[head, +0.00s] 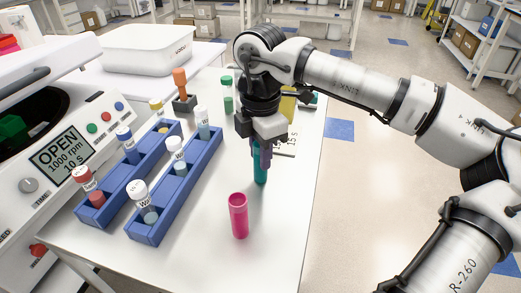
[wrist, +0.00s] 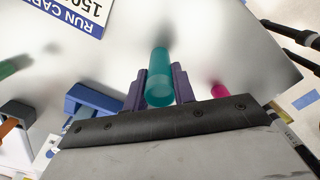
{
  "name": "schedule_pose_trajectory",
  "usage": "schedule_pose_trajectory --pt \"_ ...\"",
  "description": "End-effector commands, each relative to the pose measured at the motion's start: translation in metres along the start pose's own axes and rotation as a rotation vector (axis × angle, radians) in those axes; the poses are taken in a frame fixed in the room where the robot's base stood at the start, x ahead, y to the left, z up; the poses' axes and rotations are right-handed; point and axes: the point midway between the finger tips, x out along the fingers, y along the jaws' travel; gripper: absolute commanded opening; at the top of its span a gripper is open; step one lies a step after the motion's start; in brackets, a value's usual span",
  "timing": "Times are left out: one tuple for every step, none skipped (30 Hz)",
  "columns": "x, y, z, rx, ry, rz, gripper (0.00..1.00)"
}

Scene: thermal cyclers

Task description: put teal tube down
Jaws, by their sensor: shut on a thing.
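The teal tube (head: 260,172) is upright between the fingers of my gripper (head: 262,150), above or on the white table; I cannot tell whether its lower end touches the top. In the wrist view the teal tube (wrist: 159,80) sits between the two purple fingers of my gripper (wrist: 160,88), which are shut on it. Its upper part is hidden by the gripper in the head view.
A pink tube (head: 239,215) stands in front of the gripper. Blue racks (head: 160,228) with several capped tubes lie to the left, beside a centrifuge (head: 60,150).

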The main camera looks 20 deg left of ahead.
Motion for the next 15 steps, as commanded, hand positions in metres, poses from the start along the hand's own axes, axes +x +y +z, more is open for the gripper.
schedule_pose_trajectory --pt "0.0002 0.0 0.0001 0.0 0.0 0.0 0.04" --pt "0.0011 0.0 0.0001 0.0 0.0 0.0 0.04" --pt "0.0027 0.0 0.0001 0.0 0.0 0.0 0.04" --pt "0.0038 0.0 0.0002 0.001 0.0 0.0 0.04" --pt "0.0047 0.0 0.0002 0.001 0.0 0.0 0.04" --pt "0.0031 0.0001 0.0002 0.001 0.0 0.0 0.3" --pt "0.0028 0.0001 0.0001 0.0 0.0 0.0 0.34" --pt "0.0027 0.0001 0.0001 0.0 0.0 0.0 0.38" --pt "0.0027 0.0001 0.0001 0.0 0.0 0.0 0.43" --pt "0.0027 0.0 0.0001 0.0 0.0 0.0 0.47" --pt "0.0027 0.0 0.0001 0.0 0.0 0.0 0.48" --pt "0.0026 0.0 0.0001 0.0 0.0 0.0 0.48" --pt "0.0026 0.0 0.0001 0.0 0.0 0.0 0.48" --pt "0.0026 0.0 0.0001 0.0 0.0 0.0 0.48" --pt "0.0026 0.0 0.0001 0.0 0.0 0.0 0.48"
